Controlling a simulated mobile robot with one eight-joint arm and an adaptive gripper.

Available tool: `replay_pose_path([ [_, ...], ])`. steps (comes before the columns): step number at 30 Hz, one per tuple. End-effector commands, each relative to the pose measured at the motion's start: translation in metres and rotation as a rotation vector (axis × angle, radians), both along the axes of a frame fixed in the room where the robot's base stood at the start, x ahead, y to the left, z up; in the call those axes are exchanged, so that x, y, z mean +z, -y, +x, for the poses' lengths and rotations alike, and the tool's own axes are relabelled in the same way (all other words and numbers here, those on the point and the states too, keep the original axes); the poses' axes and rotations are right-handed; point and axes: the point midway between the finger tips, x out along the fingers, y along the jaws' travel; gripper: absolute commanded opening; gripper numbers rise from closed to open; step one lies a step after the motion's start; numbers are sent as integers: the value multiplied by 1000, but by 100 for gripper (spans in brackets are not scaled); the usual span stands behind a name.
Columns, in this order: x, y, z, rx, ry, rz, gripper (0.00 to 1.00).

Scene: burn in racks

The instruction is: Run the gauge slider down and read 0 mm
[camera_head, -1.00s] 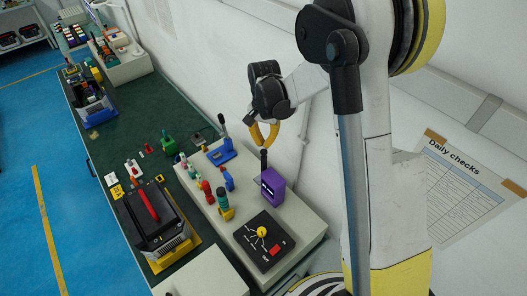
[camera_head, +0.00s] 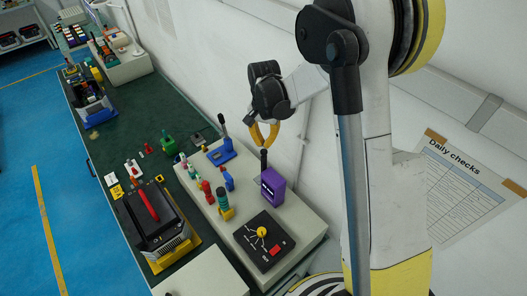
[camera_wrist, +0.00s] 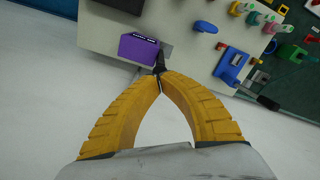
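The gauge is a purple box (camera_head: 272,187) with a pale display strip, standing near the wall-side edge of the light grey bench unit. Its display is too small to read. A black upright handle (camera_head: 264,160) rises beside the box. The purple box also shows at the top of the wrist view (camera_wrist: 138,49), with the black handle (camera_wrist: 161,56) to its right. My gripper (camera_head: 265,146) has yellow fingers whose tips meet at the top of the handle. In the wrist view the fingertips (camera_wrist: 160,74) are together and overlap the handle's end; I cannot tell whether they pinch it.
A black panel with a yellow knob (camera_head: 262,232) lies in front of the gauge. A blue clamp-like device (camera_head: 221,152) and several coloured pegs stand to the left. The wall is close behind my gripper. A black case with a red handle (camera_head: 148,204) sits further left.

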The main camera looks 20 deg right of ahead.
Motion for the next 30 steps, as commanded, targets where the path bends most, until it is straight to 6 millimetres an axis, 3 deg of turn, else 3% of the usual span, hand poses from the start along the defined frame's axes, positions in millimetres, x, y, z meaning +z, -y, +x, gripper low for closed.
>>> replay_pose_path([
  [30, -21, 0, 0, 0, 0, 0, 0],
])
